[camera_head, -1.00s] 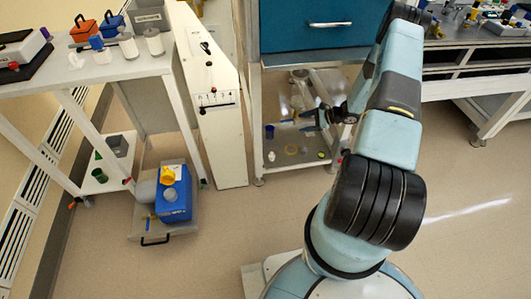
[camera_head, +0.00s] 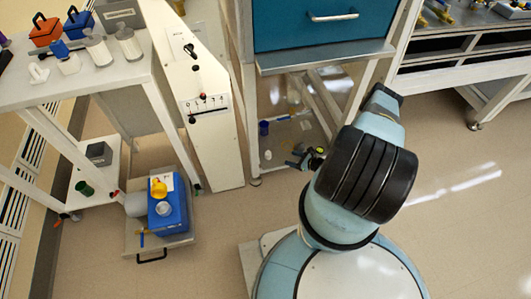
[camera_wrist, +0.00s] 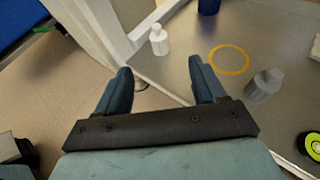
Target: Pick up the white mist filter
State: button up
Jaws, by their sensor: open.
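A small white bottle-shaped piece with a short neck, which looks like the white mist filter (camera_wrist: 159,42), stands upright on the grey lower shelf under the teal cabinet. It also shows as a small white spot in the head view (camera_head: 267,155). My gripper (camera_wrist: 160,67) is open and empty, with its two blue fingers apart. In the wrist view the white piece lies beyond the fingertips, between their lines and apart from both. In the head view my gripper (camera_head: 306,158) is at the shelf's front, right of the piece and partly hidden by my arm.
On the shelf are a grey bottle (camera_wrist: 264,85), a yellow ring (camera_wrist: 229,60), a dark blue cup (camera_wrist: 208,5) and a black-and-green round item (camera_wrist: 311,146). A white frame post (camera_wrist: 92,30) stands close left.

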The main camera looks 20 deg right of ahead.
send_near(269, 152)
jog(key=shift+w+a+f, duration=0.25)
jog(key=shift+w+f, duration=0.1)
jog(key=shift+f, duration=0.15)
jog(key=shift+w+a+f, duration=0.2)
jog(key=shift+w+f, duration=0.2)
jog(key=shift+f, duration=0.1)
jog(key=shift+x, duration=3.3)
jog(key=c, duration=1.1)
jog(key=shift+r, duration=0.1)
